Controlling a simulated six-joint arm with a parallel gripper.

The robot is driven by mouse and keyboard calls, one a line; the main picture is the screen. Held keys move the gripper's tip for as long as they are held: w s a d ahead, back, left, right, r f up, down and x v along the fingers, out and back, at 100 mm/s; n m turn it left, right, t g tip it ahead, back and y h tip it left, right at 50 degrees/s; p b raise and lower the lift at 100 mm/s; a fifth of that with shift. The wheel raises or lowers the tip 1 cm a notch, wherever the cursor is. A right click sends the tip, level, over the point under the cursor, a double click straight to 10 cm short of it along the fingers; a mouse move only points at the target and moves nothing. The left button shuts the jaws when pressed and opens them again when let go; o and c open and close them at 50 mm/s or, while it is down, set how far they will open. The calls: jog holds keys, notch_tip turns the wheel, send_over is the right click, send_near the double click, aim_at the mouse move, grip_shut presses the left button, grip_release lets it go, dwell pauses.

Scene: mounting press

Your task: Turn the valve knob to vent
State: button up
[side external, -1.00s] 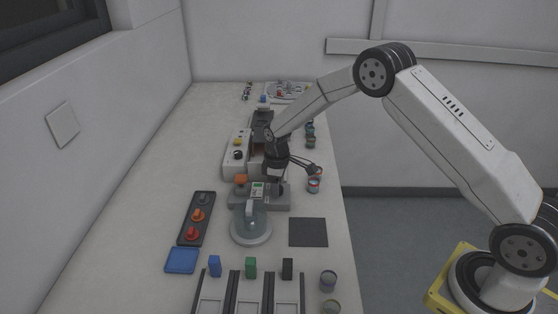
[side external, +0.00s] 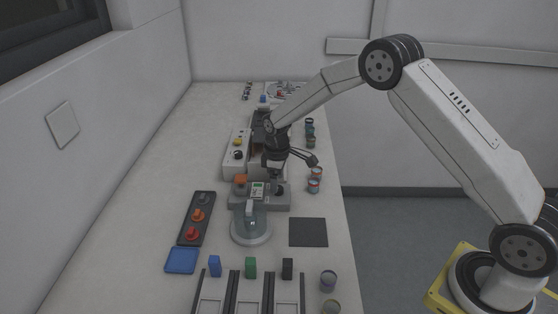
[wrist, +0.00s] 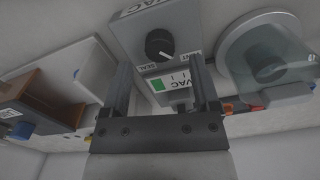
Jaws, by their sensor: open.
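The valve knob (wrist: 160,44) is black and round with a white pointer line, on the grey face of the vacuum unit (wrist: 137,25). In the wrist view the pointer slants to the lower right, between the SEAL and VENT labels. My gripper (wrist: 160,64) is open and empty. Its two fingers stand apart, one on either side below the knob in that view, and I see no contact with it. In the side view my gripper hangs over the grey vacuum unit (side external: 240,200), where the knob (side external: 279,190) looks small and dark.
A clear-domed vessel (side external: 250,228) stands on the near side of the unit, and a white press (side external: 236,158) beyond it. Red-banded cups (side external: 314,186) stand to the right, near the table edge. A dark mat (side external: 308,232) lies in front with nothing on it.

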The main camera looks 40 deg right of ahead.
aim_at(279, 189)
jog(key=shift+r, duration=2.65)
jog(key=shift+s, duration=0.1)
jog(key=shift+s+r, duration=0.3)
jog(key=shift+s, duration=0.1)
jog(key=s+r+m+t, duration=0.1)
jog(key=s+r+m, duration=0.1)
jog(key=s, duration=1)
jog(key=s+a+r+m+t, duration=0.1)
jog(key=s+m, duration=0.3)
jog(key=s, duration=0.8)
jog(key=shift+s+a+r+m+t, duration=0.2)
jog(key=shift+s+r+m+t, duration=0.15)
jog(key=shift+r+m, duration=0.1)
